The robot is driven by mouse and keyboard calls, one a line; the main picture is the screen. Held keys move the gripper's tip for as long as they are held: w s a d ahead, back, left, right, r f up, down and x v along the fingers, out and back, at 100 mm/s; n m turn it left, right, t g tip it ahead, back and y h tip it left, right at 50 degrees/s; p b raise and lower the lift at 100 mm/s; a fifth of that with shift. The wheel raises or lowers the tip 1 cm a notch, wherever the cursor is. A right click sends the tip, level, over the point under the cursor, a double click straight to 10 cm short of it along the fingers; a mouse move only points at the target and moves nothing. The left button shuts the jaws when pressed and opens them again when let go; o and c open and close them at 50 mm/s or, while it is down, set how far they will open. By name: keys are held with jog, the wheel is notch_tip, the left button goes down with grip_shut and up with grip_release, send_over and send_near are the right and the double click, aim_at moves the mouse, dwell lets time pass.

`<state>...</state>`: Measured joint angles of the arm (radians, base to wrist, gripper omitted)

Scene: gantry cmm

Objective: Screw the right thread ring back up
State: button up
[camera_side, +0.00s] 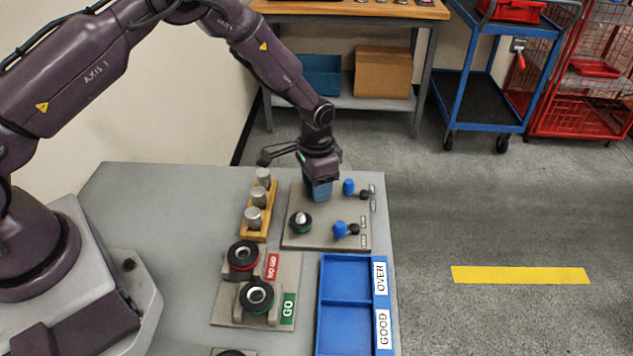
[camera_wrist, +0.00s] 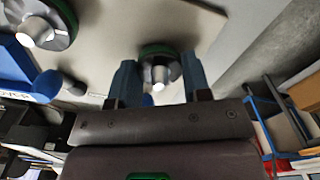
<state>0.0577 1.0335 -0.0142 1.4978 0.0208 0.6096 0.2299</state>
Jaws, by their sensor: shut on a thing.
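My gripper (camera_side: 320,190) points down over the far part of the grey fixture plate (camera_side: 330,238). In the wrist view my gripper (camera_wrist: 160,82) has its blue fingers closed on either side of a green-and-dark thread ring (camera_wrist: 157,50). A bright metal stud end (camera_wrist: 160,74) shows at the ring's middle. In the side view the fingers hide this ring, and how far it is screwed on cannot be told. The other thread ring (camera_side: 301,222), green-edged and dark, sits around a metal stud at the near side of the plate; it also shows in the wrist view (camera_wrist: 62,22).
Blue knobs (camera_side: 348,186) and black knobs stand on the plate's right side. A wooden rack (camera_side: 249,236) with metal cylinders stands just left. NO-GO (camera_side: 242,255) and GO (camera_side: 256,297) ring gauges and a blue tray (camera_side: 345,304) are nearer.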

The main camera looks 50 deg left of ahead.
jog(key=n, duration=0.4)
jog(key=shift+f, duration=0.15)
jog(key=shift+s+n, duration=0.1)
jog(key=shift+n, duration=1.5)
jog(key=o, duration=0.9)
jog(key=shift+o, duration=0.2)
notch_tip(320, 180, up, 13)
